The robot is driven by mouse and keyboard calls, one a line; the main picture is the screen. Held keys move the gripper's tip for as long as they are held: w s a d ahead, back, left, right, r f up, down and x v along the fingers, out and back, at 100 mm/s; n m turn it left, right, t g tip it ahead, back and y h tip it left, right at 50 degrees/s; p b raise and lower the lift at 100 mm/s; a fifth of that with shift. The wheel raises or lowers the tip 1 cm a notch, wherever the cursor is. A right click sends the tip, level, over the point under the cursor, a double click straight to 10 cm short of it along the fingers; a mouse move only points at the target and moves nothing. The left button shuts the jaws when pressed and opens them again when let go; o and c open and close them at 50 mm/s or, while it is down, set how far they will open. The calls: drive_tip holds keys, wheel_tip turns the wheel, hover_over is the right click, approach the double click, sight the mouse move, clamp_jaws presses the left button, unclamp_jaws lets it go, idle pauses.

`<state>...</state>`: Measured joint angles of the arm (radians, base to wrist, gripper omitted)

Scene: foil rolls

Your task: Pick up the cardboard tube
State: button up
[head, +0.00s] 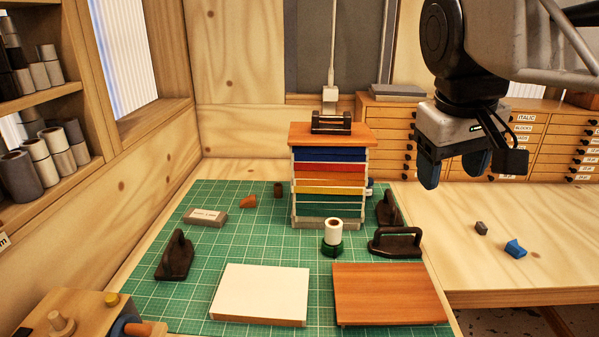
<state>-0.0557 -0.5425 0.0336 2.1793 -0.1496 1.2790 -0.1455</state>
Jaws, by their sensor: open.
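No object is plainly recognisable as a cardboard tube. Either could be the tube; I cannot tell which. A white roll (333,232) with a dark centre stands upright on a green round base in front of the stack. My gripper (453,172) is open and empty, with blue finger pads. It hangs at the upper right, apart from all these things.
A stack of coloured layers (330,178) stands at the mat's back. Dark handled blocks (395,243) stand right and left. A white board (260,293) and a brown board (389,293) lie in front. The right table (490,210) is mostly clear.

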drive_tip(key=w+a+r+n+h, duration=0.15)
drive_tip(key=w+a+n, duration=0.25)
drive_tip(key=w, duration=0.6)
drive_tip(key=w+a+r+n+t+h, duration=0.1)
drive_tip(key=w+a+n+h, duration=0.2)
drive_tip(key=w, duration=0.8)
drive_tip(key=w+a+r+n+h, duration=0.1)
drive_tip(key=w+a+n, duration=0.35)
drive_tip(key=w, duration=0.55)
drive_tip(key=w+a+f+n+t+h, duration=0.25)
drive_tip(key=w+a+n, duration=0.25)
drive_tip(key=w+a, duration=0.6)
drive_tip(key=w+a+f+n+t+h, duration=0.2)
drive_tip(key=w+a+f+n, duration=0.3)
drive_tip(key=w+a, duration=0.65)
approach(281, 185)
drive_tip(key=d, duration=0.1)
drive_tip(key=w, duration=0.1)
drive_tip(key=d+n, duration=0.1)
drive_tip(key=shift+w+d+f+y, duration=0.3)
drive_tip(key=shift+d+f, duration=0.05)
drive_tip(key=shift+w+d, duration=0.1)
drive_tip(key=shift+x, duration=1.1)
drive_tip(key=shift+d+f, duration=0.1)
drive_tip(key=shift+d, duration=0.05)
